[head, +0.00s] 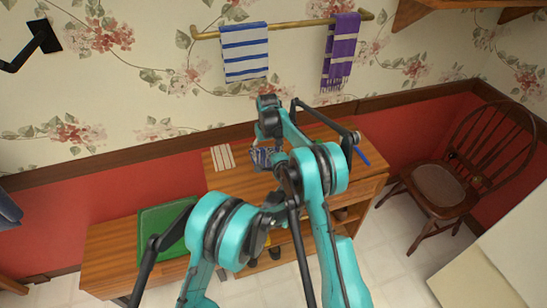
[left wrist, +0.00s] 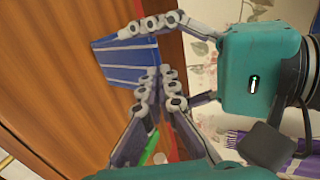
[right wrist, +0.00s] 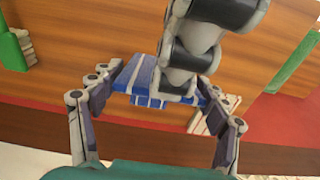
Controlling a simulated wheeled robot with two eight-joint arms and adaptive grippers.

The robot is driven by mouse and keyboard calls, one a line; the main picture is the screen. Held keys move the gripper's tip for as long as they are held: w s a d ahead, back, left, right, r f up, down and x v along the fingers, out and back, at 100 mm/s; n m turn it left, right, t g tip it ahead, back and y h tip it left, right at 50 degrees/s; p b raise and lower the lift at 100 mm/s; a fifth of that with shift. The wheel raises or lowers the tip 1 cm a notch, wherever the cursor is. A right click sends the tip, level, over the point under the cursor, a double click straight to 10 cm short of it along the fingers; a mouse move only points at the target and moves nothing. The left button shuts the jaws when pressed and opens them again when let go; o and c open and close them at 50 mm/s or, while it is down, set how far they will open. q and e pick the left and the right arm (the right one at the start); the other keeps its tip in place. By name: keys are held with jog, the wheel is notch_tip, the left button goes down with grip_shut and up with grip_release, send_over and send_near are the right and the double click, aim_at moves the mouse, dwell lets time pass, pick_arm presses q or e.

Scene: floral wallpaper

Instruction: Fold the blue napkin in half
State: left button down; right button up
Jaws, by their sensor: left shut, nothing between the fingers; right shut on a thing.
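The blue napkin with white stripes (left wrist: 128,60) lies on the wooden top in the left wrist view. Its folding is hard to make out. It also shows in the right wrist view (right wrist: 138,72), and a small part shows in the head view (head: 262,157), largely hidden by my arms. My right gripper (right wrist: 158,88) has its fingers wide apart with the napkin between them, one fingertip by each side. My left gripper (left wrist: 162,88) is shut and empty beside the napkin's near edge, close to the right gripper. In the head view the arms cover most of both grippers.
A red-and-white striped item (head: 222,157) lies left of the napkin, and a blue stick (head: 361,155) lies right. A green item (head: 162,230) is on the lower bench at left. Towels (head: 245,52) hang on a wall rail. A wooden chair (head: 440,185) stands right.

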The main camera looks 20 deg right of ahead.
pick_arm(q)
jog(key=shift+w+f, duration=0.1)
jog(key=shift+w, duration=0.2)
pick_arm(e)
jog(key=o, duration=0.8)
pick_arm(q)
jog(key=shift+w+a, duration=0.1)
jog(key=shift+w, duration=0.75)
